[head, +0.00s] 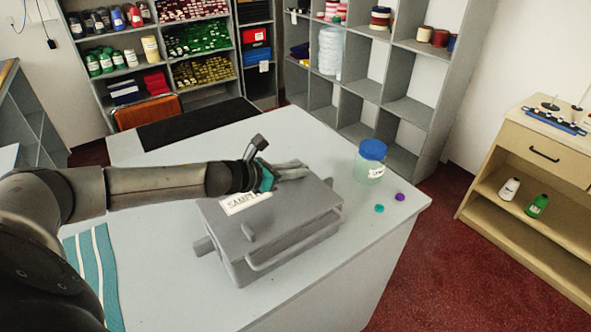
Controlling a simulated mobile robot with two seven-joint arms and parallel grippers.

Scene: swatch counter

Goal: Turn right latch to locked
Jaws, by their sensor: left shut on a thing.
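A grey sample case (285,215) with a white label lies closed on the pale table. A bar handle (295,246) runs along its front side. A small grey left latch (248,232) sticks up near the lid's front left. The right latch (328,182) shows as a small grey piece near the lid's right corner. My left gripper (303,171) reaches over the lid from the left and is shut at the right latch; its fingers hide much of that spot. The latch's exact setting cannot be told. My right gripper is not in view.
A blue-lidded jar (371,161) stands behind the case to the right, with a purple disc (400,197) and a teal disc (379,208) nearby. A striped teal cloth (92,270) lies at left, a black mat (197,124) at the back. The table's front right is clear.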

